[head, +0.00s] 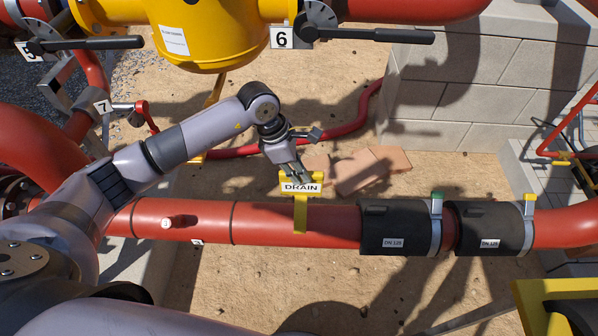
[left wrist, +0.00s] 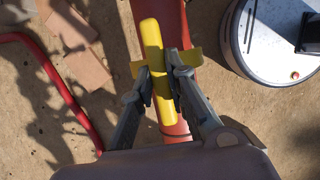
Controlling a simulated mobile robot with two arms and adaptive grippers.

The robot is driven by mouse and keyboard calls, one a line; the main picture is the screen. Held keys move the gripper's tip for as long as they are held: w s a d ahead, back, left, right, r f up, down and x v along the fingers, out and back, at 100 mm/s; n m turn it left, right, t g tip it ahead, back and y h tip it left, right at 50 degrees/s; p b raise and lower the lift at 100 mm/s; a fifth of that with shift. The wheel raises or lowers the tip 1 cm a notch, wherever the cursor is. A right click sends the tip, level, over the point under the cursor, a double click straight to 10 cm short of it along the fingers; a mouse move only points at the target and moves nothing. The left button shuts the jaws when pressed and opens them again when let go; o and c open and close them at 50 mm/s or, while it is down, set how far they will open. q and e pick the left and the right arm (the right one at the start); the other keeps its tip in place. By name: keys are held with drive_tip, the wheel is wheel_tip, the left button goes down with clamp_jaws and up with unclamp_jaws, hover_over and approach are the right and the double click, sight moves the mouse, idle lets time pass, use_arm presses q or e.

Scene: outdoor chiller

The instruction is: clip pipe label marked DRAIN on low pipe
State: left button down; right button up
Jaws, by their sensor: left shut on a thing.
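The yellow pipe label (head: 301,187) marked DRAIN is at the red low pipe (head: 270,222), plate upright and facing me, with its yellow strip over the pipe's front. Whether it is seated on the pipe or just in front of it, I cannot tell. My left gripper (head: 298,170) is shut on the label from behind and above. In the left wrist view the label (left wrist: 151,45) looks like a yellow cross, with the gripper's fingers (left wrist: 160,72) on both sides of its middle. The low pipe (left wrist: 174,18) runs beneath it. My right gripper is not in view.
Two black pipe sleeves (head: 388,228) with steel bands sit on the pipe to the right. Loose bricks (head: 368,172) and a red hose (head: 350,126) lie on the sand behind. A block wall (head: 470,85) stands at the back right. A yellow valve body (head: 205,35) overhangs above.

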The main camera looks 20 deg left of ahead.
sight(305, 194)
use_arm(q)
drive_tip(key=shift+f+b, duration=0.5)
drive_tip(key=shift+f, duration=0.25)
drive_tip(key=shift+f+b, duration=1.3)
drive_tip(key=shift+f, duration=0.85)
drive_tip(key=shift+s, duration=0.1)
